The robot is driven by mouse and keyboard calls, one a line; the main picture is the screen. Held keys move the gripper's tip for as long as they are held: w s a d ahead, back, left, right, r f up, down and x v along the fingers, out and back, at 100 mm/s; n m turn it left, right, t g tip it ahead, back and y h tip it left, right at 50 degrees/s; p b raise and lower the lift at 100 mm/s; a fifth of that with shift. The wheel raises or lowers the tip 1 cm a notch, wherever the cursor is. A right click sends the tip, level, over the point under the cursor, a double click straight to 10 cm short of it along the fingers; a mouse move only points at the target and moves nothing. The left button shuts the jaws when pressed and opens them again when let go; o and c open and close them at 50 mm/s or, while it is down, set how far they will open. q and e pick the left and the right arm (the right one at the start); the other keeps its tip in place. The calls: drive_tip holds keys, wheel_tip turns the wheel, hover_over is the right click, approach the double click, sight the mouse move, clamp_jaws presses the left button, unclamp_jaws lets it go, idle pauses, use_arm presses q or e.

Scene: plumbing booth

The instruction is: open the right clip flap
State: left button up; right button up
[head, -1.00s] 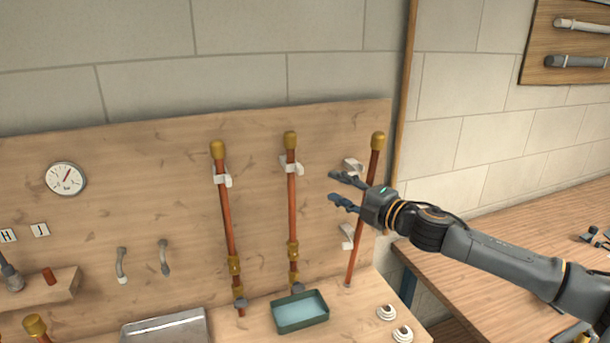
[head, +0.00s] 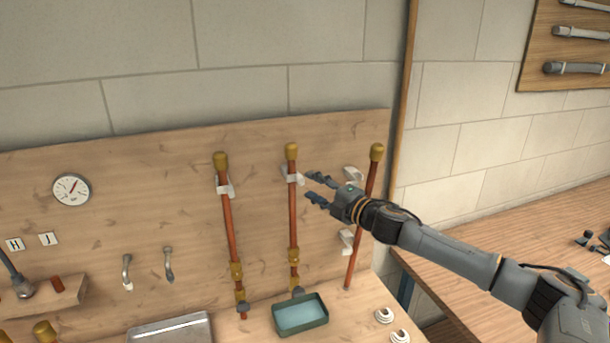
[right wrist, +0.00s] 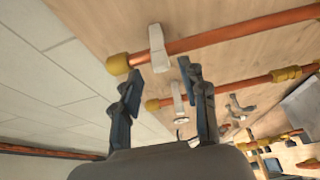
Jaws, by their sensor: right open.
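Two copper pipes with brass caps stand upright on the wooden board, each with a white clip near its top. The right one of these clips (head: 291,173) is on the middle pipe (head: 293,220); its white flap (right wrist: 158,48) lies across the pipe in the right wrist view. The left clip (head: 224,187) is on the left pipe (head: 228,225). My right gripper (head: 308,184) is open and empty, just right of the middle pipe's clip. In the right wrist view its fingers (right wrist: 160,75) are spread, apart from the flap. My left gripper is out of view.
A third copper pipe (head: 362,220) leans behind my right gripper, beside two white clips, an upper (head: 353,174) and a lower (head: 346,238). A green tray (head: 301,328) stands below the middle pipe. White rings (head: 384,315) lie to its right.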

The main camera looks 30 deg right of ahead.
sight(304, 182)
drive_tip(key=w, duration=0.1)
drive_tip(key=w+p, duration=0.1)
drive_tip(key=w, duration=0.1)
drive_tip(key=shift+a+r, duration=0.15)
drive_tip(key=shift+a, duration=0.15)
drive_tip(key=shift+w+a+p, duration=0.1)
drive_tip(key=shift+w+p, duration=0.2)
drive_tip(key=shift+w, duration=0.05)
drive_tip(key=shift+f, duration=0.2)
clamp_jaws()
